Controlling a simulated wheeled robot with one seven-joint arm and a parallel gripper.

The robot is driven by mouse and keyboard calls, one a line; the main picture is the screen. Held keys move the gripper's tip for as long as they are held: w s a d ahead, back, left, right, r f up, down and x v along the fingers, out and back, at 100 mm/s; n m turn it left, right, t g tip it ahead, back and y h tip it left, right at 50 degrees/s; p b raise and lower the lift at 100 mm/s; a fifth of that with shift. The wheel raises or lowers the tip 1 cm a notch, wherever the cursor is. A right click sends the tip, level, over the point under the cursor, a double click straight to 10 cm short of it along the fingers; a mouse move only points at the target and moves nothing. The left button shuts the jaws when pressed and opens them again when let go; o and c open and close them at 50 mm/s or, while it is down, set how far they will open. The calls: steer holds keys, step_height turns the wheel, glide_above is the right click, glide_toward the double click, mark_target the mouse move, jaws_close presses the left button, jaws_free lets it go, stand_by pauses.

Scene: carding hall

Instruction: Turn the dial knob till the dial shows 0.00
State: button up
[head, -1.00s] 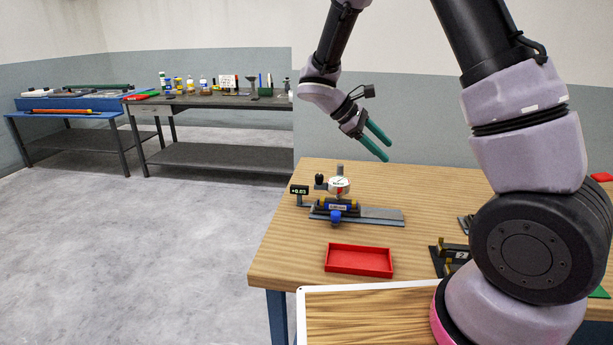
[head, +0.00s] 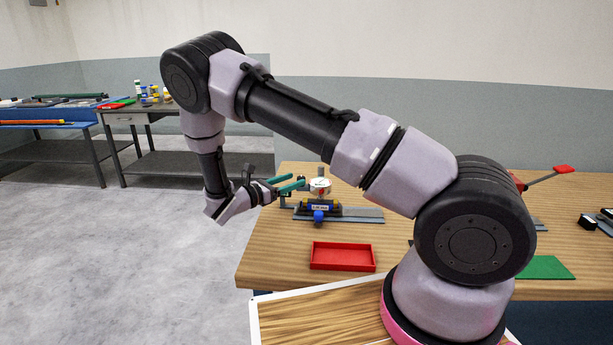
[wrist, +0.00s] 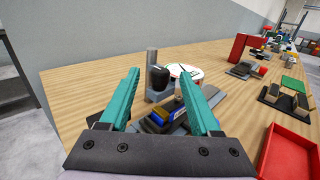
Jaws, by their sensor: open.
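The dial gauge (head: 320,186) has a round white face with a red mark and stands on a grey fixture (head: 362,215) on the wooden table. In the wrist view the dial face (wrist: 186,74) is seen edge-on and cannot be read. A black knob (wrist: 158,77) sits beside it, in front of a grey post. My gripper (head: 303,183) is open and empty, level with the dial and to its left. In the wrist view the knob appears between the teal fingertips (wrist: 164,80); I cannot tell the remaining distance. The small digital readout is hidden behind my gripper.
A blue-and-yellow cylinder (head: 320,208) lies on the fixture, with a blue knob (head: 319,217) in front. A red tray (head: 343,257) stands nearer me. Blocks and a green mat (head: 545,268) are at the right. Open floor lies left of the table.

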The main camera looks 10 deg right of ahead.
steer(key=x, duration=0.7)
steer(key=shift+d, duration=0.1)
jaws_close()
